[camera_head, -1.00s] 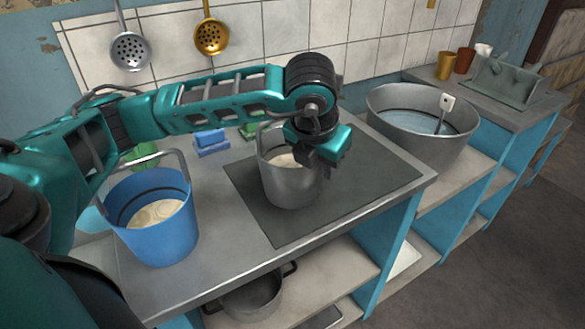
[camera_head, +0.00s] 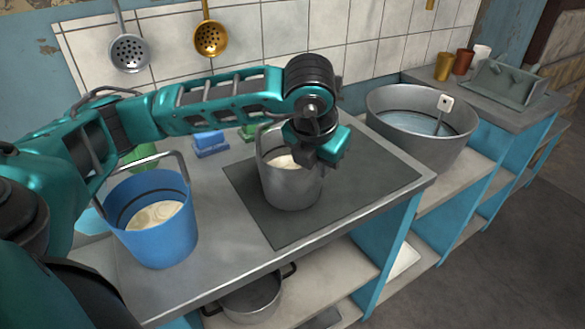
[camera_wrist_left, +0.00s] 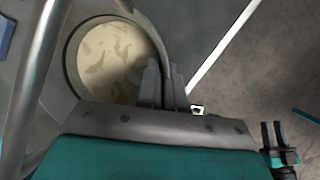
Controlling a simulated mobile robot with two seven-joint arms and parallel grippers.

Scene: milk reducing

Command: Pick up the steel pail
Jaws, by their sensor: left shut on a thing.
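The steel pail (camera_head: 288,190) stands upright on the dark mat on the counter and holds a pale, creamy content. Its handle rises at the far left side. My left gripper (camera_head: 318,158) is at the pail's right upper edge, shut on it; the arm hides part of the rim. In the left wrist view the fingers (camera_wrist_left: 164,86) close at the pail's rim (camera_wrist_left: 72,62), beside the creamy content. My right gripper (camera_wrist_left: 272,138) shows small at the lower right of that view, its two fingers apart and empty.
A blue pail (camera_head: 165,235) with similar content stands at the left. The dark mat (camera_head: 375,175) is bare to the right. A large metal tub (camera_head: 420,150) of water stands farther right. A pot (camera_head: 253,300) is on the shelf below. Ladles (camera_head: 130,50) hang on the wall.

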